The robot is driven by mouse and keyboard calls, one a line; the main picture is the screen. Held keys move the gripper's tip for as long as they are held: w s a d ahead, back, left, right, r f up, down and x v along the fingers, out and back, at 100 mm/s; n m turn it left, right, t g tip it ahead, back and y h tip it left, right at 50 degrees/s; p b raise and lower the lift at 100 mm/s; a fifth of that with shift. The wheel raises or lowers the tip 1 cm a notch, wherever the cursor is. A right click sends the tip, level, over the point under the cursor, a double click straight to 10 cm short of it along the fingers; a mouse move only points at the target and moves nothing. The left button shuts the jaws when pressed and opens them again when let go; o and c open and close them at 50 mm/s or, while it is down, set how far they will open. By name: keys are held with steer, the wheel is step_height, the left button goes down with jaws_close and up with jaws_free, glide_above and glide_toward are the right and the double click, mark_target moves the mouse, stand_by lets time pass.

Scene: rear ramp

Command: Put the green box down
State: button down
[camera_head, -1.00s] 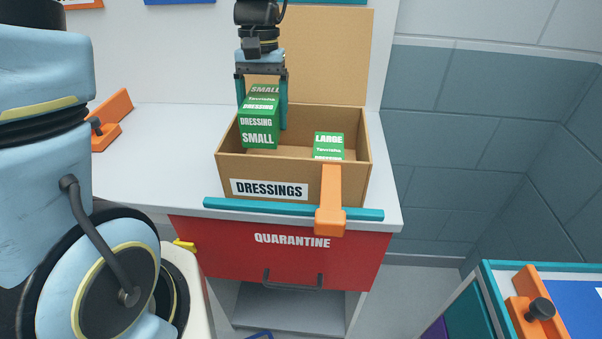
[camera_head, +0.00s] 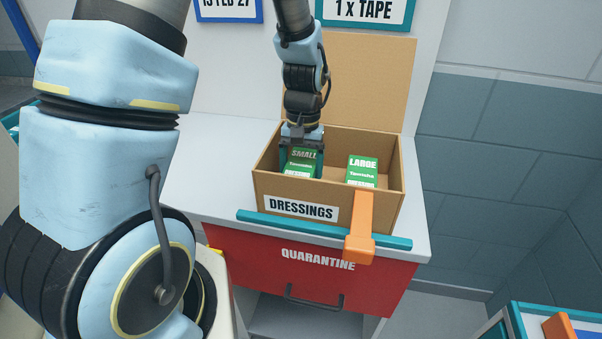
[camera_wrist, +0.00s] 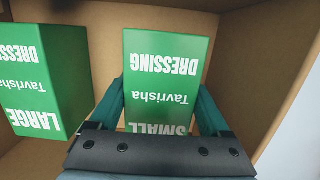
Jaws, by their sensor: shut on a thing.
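The green box (camera_head: 300,164) marked SMALL is inside the left part of the cardboard DRESSINGS box (camera_head: 272,184). My gripper (camera_head: 301,160) points down into that box and is shut on the green box, one finger on each side. In the wrist view the green box (camera_wrist: 165,75) fills the space between my fingers (camera_wrist: 161,110). Its lower part is hidden behind the cardboard front wall, so I cannot tell whether it touches the bottom. A second green box marked LARGE (camera_head: 362,171) stands to its right, with a gap between them; it also shows in the wrist view (camera_wrist: 42,80).
The cardboard box stands on a white counter (camera_head: 200,188) above a red QUARANTINE drawer (camera_head: 310,270). A teal strip with an orange clamp (camera_head: 359,232) runs along the front edge. The raised cardboard flap (camera_head: 370,85) stands behind. Free counter lies left of the box.

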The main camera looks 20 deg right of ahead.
mark_target(303, 159)
steer(key=shift+f, duration=0.2)
jaws_free()
steer(key=shift+r, duration=0.1)
steer(key=r+b, duration=0.1)
steer(key=r, duration=0.3)
steer(key=w+r+b, duration=0.1)
steer(key=r, duration=0.3)
steer(key=d+r+b, duration=0.1)
steer(key=r, duration=0.3)
steer(key=shift+w+r, duration=0.1)
steer(key=shift+w, duration=0.2)
